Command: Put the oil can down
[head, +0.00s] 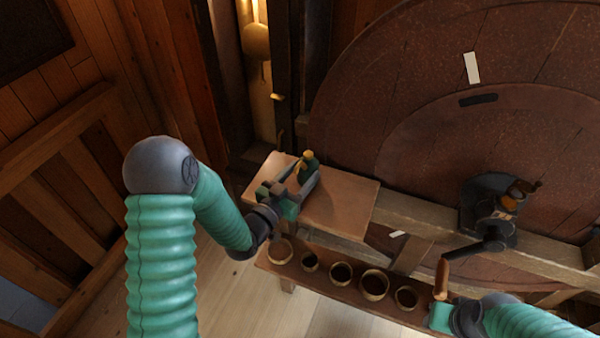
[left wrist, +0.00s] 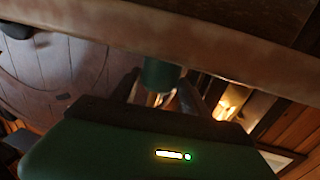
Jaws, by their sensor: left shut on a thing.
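The oil can (head: 306,163), small and dark green with a brass-yellow top, is between the fingers of my left gripper (head: 298,182). In the head view it appears over the wooden board (head: 345,205); I cannot tell whether it touches it. In the left wrist view the green can body (left wrist: 162,74) shows between the dark fingers, close to a plank edge (left wrist: 120,38). The fingers hide part of the can. My right gripper (head: 441,300) is at the lower right, by the wooden crank handle (head: 442,278); its fingers are too small to read.
A lower shelf (head: 325,290) holds several round cups or holes in a row, just below the board. A large wooden wheel (head: 420,90) stands behind. A dark crank mechanism (head: 489,215) sits on the beam at right. The board's right part is bare.

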